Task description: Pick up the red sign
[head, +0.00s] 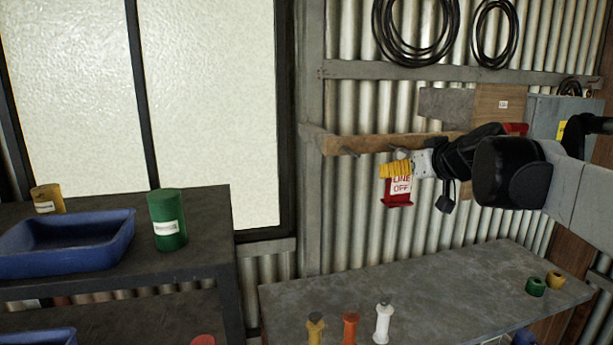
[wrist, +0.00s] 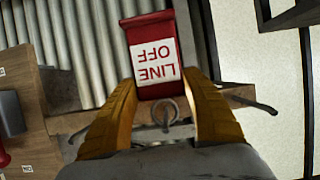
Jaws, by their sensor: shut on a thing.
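The red sign (head: 398,191) has a white panel reading "LINE OFF". It is at the wooden peg rail (head: 365,144) on the corrugated wall, right of the window. My gripper (head: 396,170) has yellow fingers and is shut on the upper part of the sign. In the wrist view the sign (wrist: 153,55) appears upside down, between the two yellow fingers of my gripper (wrist: 165,100). A ring shows at the sign's end near my palm, close to a peg. I cannot tell whether the ring is still on the peg.
Pegs stick out from the rail, one left of my gripper (head: 348,152). Below is a grey bench (head: 430,290) with several bottle-like items and small rolls. A dark shelf (head: 205,215) at left holds a blue tray (head: 110,243) and a green can (head: 167,219).

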